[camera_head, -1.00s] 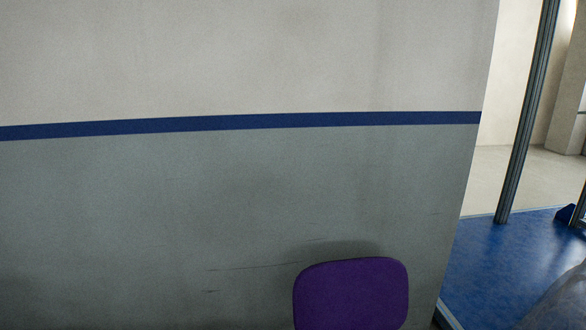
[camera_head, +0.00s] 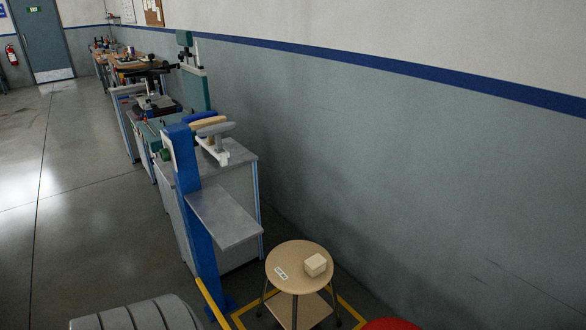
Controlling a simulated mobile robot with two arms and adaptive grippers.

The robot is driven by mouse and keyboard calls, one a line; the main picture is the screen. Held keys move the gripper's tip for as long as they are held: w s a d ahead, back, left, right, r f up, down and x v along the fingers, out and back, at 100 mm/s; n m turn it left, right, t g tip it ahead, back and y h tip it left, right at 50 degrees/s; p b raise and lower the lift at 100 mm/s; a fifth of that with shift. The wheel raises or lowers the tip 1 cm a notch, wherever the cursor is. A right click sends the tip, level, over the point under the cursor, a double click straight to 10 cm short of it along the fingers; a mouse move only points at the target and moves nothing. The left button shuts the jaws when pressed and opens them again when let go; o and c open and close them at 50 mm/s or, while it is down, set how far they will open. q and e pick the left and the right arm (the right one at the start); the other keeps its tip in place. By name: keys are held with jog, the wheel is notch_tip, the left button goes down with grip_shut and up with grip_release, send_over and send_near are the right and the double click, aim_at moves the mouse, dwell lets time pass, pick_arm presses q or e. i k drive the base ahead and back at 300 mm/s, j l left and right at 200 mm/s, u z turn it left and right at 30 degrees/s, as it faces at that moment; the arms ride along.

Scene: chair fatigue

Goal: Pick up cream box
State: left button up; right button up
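The cream box (camera_head: 316,265) is a small block resting on the right part of a round wooden stool seat (camera_head: 299,251) in the head view. A small white label-like piece (camera_head: 281,273) lies on the same seat to its left. The stool stands on the floor near the wall, in the lower middle of the view. Neither of my grippers shows in the view.
A blue post with a grey metal plate (camera_head: 225,215) stands left of the stool. Grey cabinets and machines line the wall beyond. Open floor (camera_head: 75,190) lies left.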

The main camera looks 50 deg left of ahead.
aim_at(315, 265)
jog(key=u, duration=1.45)
jog(key=i+j+z, duration=0.15)
jog(key=j+z, duration=0.75)
jog(key=i+j+z, duration=0.1)
jog(key=j+z, duration=0.3)
